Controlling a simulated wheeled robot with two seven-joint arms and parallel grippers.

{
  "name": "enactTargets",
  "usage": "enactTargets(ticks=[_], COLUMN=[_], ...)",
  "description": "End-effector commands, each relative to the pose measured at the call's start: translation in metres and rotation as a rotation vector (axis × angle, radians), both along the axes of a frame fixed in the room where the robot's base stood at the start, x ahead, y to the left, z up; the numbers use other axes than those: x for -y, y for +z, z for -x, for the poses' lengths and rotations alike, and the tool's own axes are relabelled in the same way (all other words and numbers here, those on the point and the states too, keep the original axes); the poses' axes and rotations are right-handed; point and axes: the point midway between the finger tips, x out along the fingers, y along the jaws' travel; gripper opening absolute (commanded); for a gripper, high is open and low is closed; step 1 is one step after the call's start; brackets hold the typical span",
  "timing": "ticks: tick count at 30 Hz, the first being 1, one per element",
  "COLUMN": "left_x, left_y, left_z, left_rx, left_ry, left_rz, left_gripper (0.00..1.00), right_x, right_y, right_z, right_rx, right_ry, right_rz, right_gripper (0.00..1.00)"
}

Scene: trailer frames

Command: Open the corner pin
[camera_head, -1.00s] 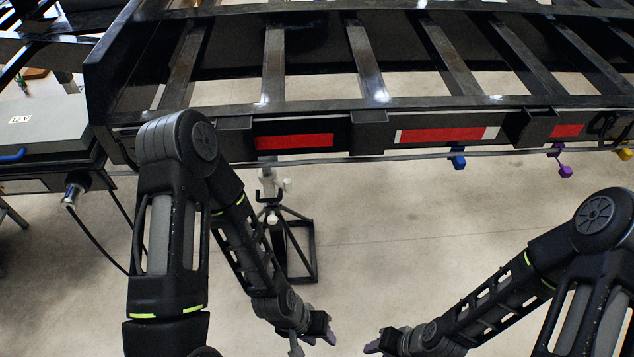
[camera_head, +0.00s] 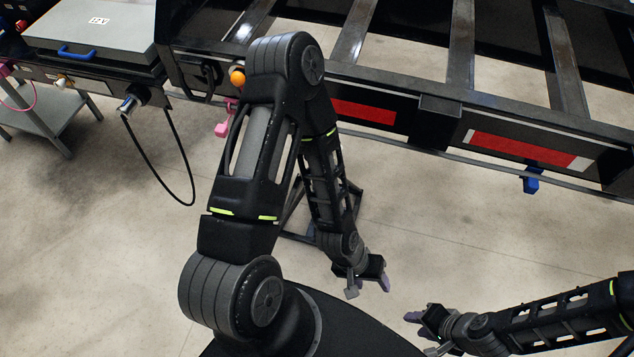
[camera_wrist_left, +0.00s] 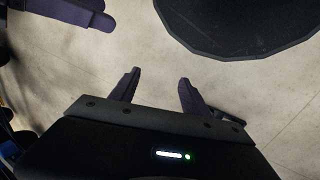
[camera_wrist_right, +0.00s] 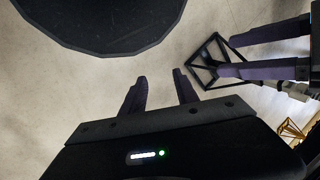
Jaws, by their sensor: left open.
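The trailer (camera_head: 420,82) shows its black frame with red reflectors. At its left corner hang a pink tag-like piece (camera_head: 222,129) and an orange ball (camera_head: 237,77); I cannot tell which part is the corner pin, and my left arm partly hides the corner. A blue piece (camera_head: 531,180) hangs under the rail at right. My left gripper (camera_head: 386,281) is open and empty, low over the floor, well away from the corner; its fingers are apart in the left wrist view (camera_wrist_left: 157,90). My right gripper (camera_head: 418,314) is beside it, with its fingers apart and empty in the right wrist view (camera_wrist_right: 160,88).
A grey box with a blue handle (camera_head: 77,52) stands at the upper left, with a black cable (camera_head: 165,170) hanging in a loop beside it. A black stand (camera_head: 292,210) is behind my left arm. The floor (camera_head: 100,260) at the left is clear.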

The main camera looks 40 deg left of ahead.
Motion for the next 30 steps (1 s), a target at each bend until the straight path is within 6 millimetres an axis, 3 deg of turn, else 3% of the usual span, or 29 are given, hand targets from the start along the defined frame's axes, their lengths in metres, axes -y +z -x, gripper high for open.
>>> enactTargets(ticks=[1, 5, 8, 11, 15, 18, 22, 25, 30], left_x=[-0.004, -0.021, -0.050, -0.098, -0.185, -0.247, -0.304, -0.326, -0.334], left_y=[-0.025, -0.068, -0.103, -0.133, -0.162, -0.172, -0.174, -0.170, -0.166], left_z=[-0.012, -0.057, -0.102, -0.146, -0.187, -0.199, -0.200, -0.199, -0.198], left_rx=[-0.003, -0.008, -0.010, -0.007, 0.015, 0.041, 0.068, 0.079, 0.077], left_ry=[0.112, 0.522, 0.926, 1.354, 1.877, 2.132, 2.307, 2.357, 2.374], left_rz=[0.026, 0.141, 0.291, 0.504, 0.885, 1.172, 1.472, 1.605, 1.656], left_gripper=[0.55, 0.55, 0.55, 0.55, 0.55, 0.55, 0.55, 0.55, 0.55], right_x=[0.001, 0.003, 0.005, 0.007, 0.011, 0.012, 0.014, 0.014, 0.014], right_y=[-0.026, -0.074, -0.118, -0.164, -0.221, -0.251, -0.273, -0.279, -0.277], right_z=[-0.001, -0.003, -0.005, -0.007, -0.011, -0.012, -0.014, -0.014, -0.015], right_rx=[0.001, 0.004, 0.008, 0.012, 0.018, 0.020, 0.023, 0.024, 0.024], right_ry=[-0.003, -0.007, -0.013, -0.018, -0.026, -0.030, -0.034, -0.035, -0.035], right_rz=[0.001, 0.005, 0.008, 0.012, 0.017, 0.019, 0.022, 0.023, 0.023], right_gripper=[0.36, 0.36, 0.36, 0.36, 0.36, 0.36, 0.36, 0.36, 0.36])
